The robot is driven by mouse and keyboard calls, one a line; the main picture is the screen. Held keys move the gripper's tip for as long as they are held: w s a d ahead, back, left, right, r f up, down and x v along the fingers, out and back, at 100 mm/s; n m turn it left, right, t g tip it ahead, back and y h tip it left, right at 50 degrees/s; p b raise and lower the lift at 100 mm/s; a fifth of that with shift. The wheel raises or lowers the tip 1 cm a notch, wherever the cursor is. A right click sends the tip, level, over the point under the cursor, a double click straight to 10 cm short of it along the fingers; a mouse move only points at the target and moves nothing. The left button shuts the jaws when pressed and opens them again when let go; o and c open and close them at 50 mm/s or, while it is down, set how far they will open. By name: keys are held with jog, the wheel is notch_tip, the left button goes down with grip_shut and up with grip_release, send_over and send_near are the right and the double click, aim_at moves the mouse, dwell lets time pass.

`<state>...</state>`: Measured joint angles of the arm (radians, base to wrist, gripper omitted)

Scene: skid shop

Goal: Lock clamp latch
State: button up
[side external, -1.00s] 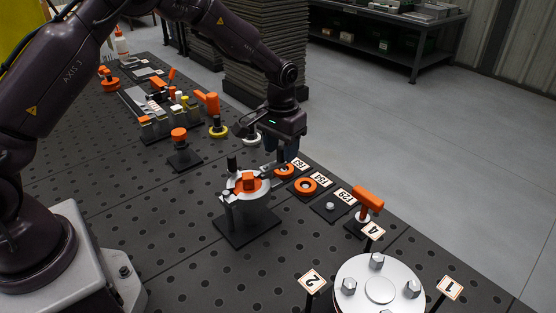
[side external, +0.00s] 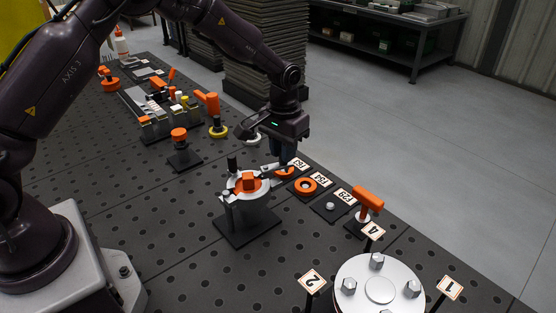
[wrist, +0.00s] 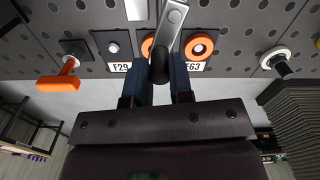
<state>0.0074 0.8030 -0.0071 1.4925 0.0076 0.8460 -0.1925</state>
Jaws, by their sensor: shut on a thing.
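The clamp is a round silver fixture (side external: 252,213) with an orange block (side external: 249,182) in its top, on a dark base plate in the side view. Its latch lever (side external: 277,169) reaches out to the right of the fixture. In the wrist view the grey lever (wrist: 172,25) runs down to a black grip (wrist: 160,66) between my fingers. My gripper (side external: 284,158) points down beside the fixture, at the lever's outer end, and is shut on it. The exact finger contact is partly hidden in both views.
Orange rings (side external: 305,186) and number tags lie just right of the fixture. An orange-handled tool (side external: 368,197) stands farther right. A bolted silver flange (side external: 380,284) is in the front. An orange-capped post (side external: 180,140) stands left of the fixture. The table between has bare room.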

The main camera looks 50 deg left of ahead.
jog(key=shift+d, duration=0.15)
jog(key=shift+s+d, duration=0.25)
jog(key=shift+d, duration=0.2)
jog(key=shift+s+d, duration=0.3)
jog(key=shift+s, duration=0.05)
dwell(0.4)
jog(key=shift+s+d, duration=0.3)
jog(key=shift+s, duration=0.1)
